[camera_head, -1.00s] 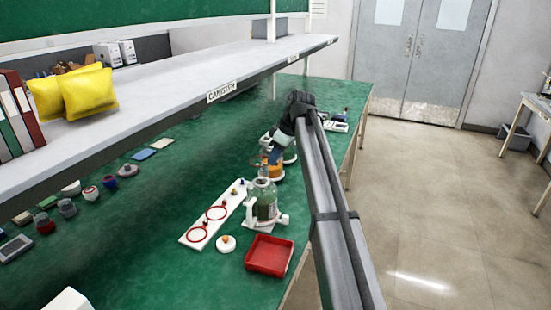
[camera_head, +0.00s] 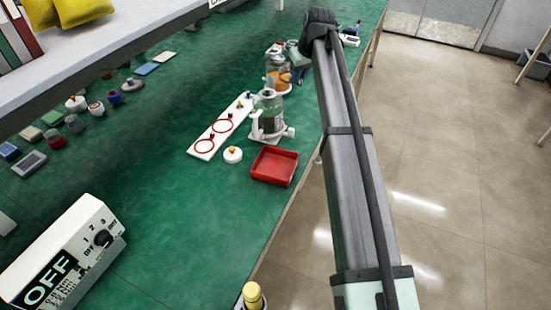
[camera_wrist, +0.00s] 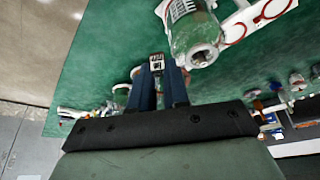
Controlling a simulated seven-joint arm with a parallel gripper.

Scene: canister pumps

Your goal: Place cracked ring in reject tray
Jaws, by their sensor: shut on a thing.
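The red reject tray (camera_head: 275,167) lies empty on the green bench, near its right edge. Two red rings (camera_head: 194,147) lie on a white board (camera_head: 214,136) left of a clear jar (camera_head: 269,112) in a white stand. No crack can be made out on either. My gripper (camera_head: 302,72) is beyond the tray, beside a farther jar with orange contents (camera_head: 278,80). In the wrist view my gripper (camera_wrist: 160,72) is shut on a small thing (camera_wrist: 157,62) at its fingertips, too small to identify. The jar (camera_wrist: 190,35) and board rings are in front of it.
A white knob with an orange top (camera_head: 232,155) stands between board and tray. A control box marked OFF (camera_head: 65,255) stands at the front left. Small items line the bench under the grey shelf (camera_head: 110,50). The bench middle is clear.

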